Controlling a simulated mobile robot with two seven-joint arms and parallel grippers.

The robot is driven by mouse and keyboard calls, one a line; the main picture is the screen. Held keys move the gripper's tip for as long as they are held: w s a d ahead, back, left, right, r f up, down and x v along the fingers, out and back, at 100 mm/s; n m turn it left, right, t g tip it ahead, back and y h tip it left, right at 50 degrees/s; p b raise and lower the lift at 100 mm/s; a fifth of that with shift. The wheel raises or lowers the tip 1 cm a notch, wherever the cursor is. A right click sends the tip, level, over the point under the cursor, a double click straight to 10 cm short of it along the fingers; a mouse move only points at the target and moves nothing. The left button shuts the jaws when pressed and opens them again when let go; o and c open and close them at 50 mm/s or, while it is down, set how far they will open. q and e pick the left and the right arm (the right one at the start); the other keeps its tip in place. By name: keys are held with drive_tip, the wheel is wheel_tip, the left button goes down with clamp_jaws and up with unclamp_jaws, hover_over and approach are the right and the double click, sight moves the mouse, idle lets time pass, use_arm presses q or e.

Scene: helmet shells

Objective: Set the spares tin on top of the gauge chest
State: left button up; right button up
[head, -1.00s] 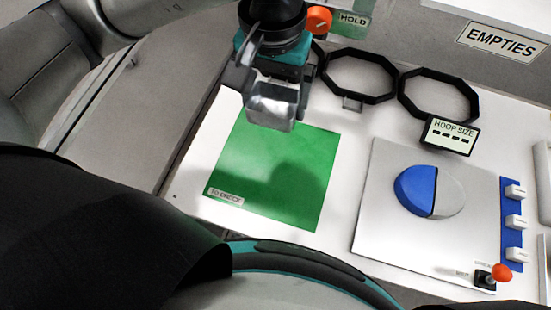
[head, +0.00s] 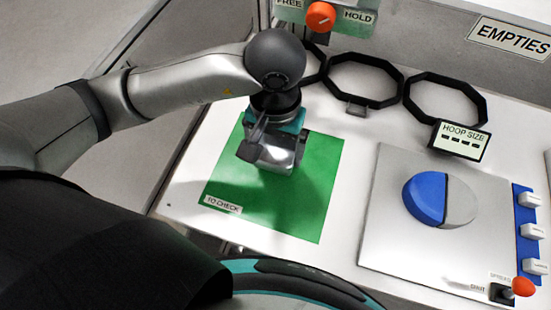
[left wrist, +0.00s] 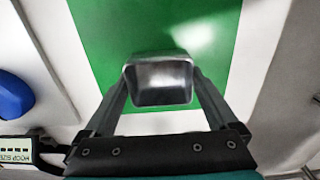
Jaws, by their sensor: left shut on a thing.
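My left gripper (head: 273,150) is shut on a shiny metal tin (head: 272,158), which I take to be the spares tin. The tin shows no label. It is over the upper part of the green mat marked TO CHECK (head: 262,215); I cannot tell whether it touches the mat. In the left wrist view, the tin (left wrist: 160,82) sits between both fingers, its open-looking grey face toward the camera, with green behind it. I see nothing that I can name as the gauge chest. My right gripper is not in view.
Black octagonal hoops (head: 362,80) stand at the back of the white table. A HOOP SIZE display (head: 460,140) is beside them. A panel with a blue and grey disc (head: 425,200) and switches is at right. An orange FREE/HOLD knob (head: 320,15) is behind.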

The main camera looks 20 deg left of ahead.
sight(276, 159)
use_arm(q)
wheel_tip(276, 159, down, 4)
drive_tip(key=shift+r+b, duration=0.15)
drive_tip(key=shift+b, duration=0.2)
drive_tip(key=shift+f, duration=0.35)
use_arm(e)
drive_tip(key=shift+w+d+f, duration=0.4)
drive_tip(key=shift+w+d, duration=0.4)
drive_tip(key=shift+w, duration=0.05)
use_arm(q)
drive_tip(key=shift+f, duration=0.15)
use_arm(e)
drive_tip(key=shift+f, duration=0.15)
use_arm(q)
drive_tip(key=o, duration=0.9)
drive_tip(key=shift+o, duration=0.5)
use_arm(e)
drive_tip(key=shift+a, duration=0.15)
